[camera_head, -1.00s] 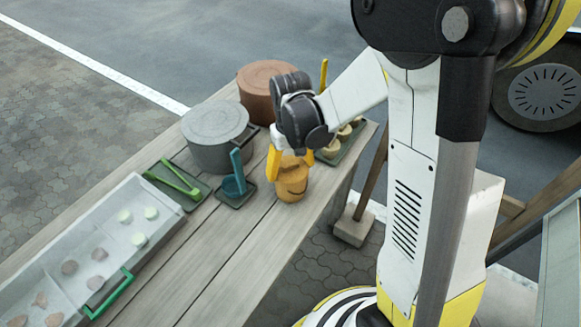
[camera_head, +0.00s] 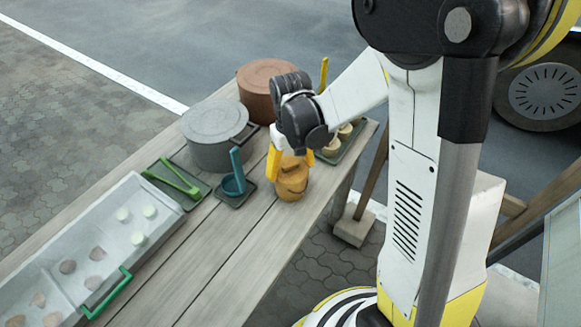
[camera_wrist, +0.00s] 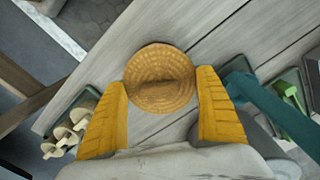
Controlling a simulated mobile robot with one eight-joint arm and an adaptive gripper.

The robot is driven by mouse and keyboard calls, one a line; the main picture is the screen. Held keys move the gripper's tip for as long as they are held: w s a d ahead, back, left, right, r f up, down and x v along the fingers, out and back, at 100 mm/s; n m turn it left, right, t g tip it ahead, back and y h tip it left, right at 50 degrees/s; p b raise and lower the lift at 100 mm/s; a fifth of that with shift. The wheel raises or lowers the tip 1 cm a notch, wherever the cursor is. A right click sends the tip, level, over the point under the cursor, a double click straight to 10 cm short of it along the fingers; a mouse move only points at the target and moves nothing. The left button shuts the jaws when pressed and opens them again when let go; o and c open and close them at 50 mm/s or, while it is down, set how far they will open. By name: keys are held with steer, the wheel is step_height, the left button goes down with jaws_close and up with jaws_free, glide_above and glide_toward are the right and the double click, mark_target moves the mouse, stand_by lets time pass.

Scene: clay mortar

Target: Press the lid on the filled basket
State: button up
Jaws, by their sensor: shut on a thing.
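The basket (camera_head: 291,187) is a small orange-tan vessel standing upright near the right edge of the wooden table. The round woven lid (camera_wrist: 160,80), with a raised grip across its middle, fills the space between my fingers in the wrist view. In the head view the lid (camera_head: 291,166) sits at the basket's top, and any gap between them is too small to tell. My gripper (camera_head: 291,160) has its yellow fingers on both sides of the lid and is shut on it, pointing down. The basket's contents are hidden.
A teal scoop in a dark holder (camera_head: 235,195) stands just left of the basket. A tray of pale round pieces (camera_head: 350,145) lies behind it on the right. Grey (camera_head: 212,150) and brown pots stand behind. Green tongs and a long light tray lie left. The front table is clear.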

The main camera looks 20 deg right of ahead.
steer(key=shift+f, duration=0.15)
stand_by(0.4)
steer(key=o, duration=0.8)
steer(key=shift+r+p, duration=2.05)
steer(key=shift+r, duration=1)
jaws_close()
